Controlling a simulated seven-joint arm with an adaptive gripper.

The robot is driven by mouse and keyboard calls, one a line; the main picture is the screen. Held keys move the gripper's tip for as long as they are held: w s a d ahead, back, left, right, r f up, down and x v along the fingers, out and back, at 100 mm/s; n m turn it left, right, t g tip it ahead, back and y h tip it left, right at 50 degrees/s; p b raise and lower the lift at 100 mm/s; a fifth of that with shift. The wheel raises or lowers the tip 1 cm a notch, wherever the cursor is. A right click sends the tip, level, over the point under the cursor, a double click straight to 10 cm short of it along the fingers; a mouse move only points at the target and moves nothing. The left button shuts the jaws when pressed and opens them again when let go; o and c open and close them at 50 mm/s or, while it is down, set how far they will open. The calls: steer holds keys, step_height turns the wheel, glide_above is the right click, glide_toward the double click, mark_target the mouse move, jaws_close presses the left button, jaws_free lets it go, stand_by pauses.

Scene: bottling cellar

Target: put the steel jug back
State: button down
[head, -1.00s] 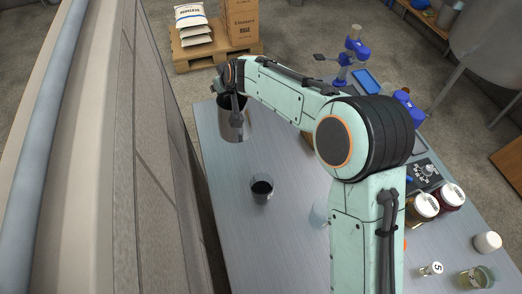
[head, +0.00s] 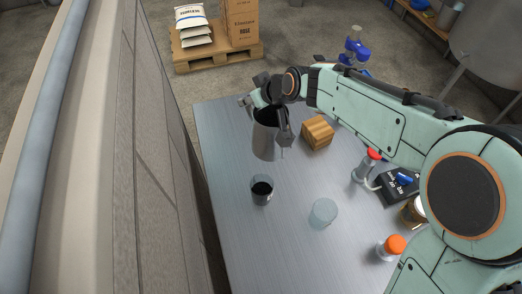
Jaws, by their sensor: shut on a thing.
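The steel jug (head: 264,140) is a tall grey metal vessel at the far part of the table, left of the wooden block. My gripper (head: 280,112) is at the jug's upper part and is shut on it. The fingers cover part of the rim. The jug looks roughly upright. I cannot tell whether its base touches the table or hangs just above it.
A glass with dark liquid (head: 262,191) stands in front of the jug. An empty clear glass (head: 323,212), a wooden block (head: 317,132), a red-capped bottle (head: 367,166) and an orange-capped jar (head: 391,247) stand to the right. The table (head: 225,150) is bare at left, beside a wall.

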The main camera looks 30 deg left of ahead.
mark_target(258, 111)
steer(key=shift+s+d, duration=0.4)
steer(key=shift+d, duration=0.25)
steer(key=shift+s+d, duration=0.35)
steer(key=shift+d, duration=0.25)
steer(key=shift+s+d+f, duration=0.1)
steer(key=shift+s+f, duration=0.05)
steer(key=shift+f, duration=0.2)
step_height(258, 111, down, 4)
steer(key=shift+r, duration=0.1)
steer(key=shift+f, duration=0.35)
steer(key=shift+w+a+f, duration=1.6)
steer(key=shift+w+f, duration=0.1)
steer(key=shift+f, duration=0.45)
steer(key=shift+w+a+f, duration=1.6)
steer(key=shift+w+f, duration=0.15)
steer(key=shift+f, duration=0.45)
steer(key=shift+w+a+f, duration=1.6)
steer(key=shift+w+f, duration=0.1)
steer(key=shift+f, duration=0.45)
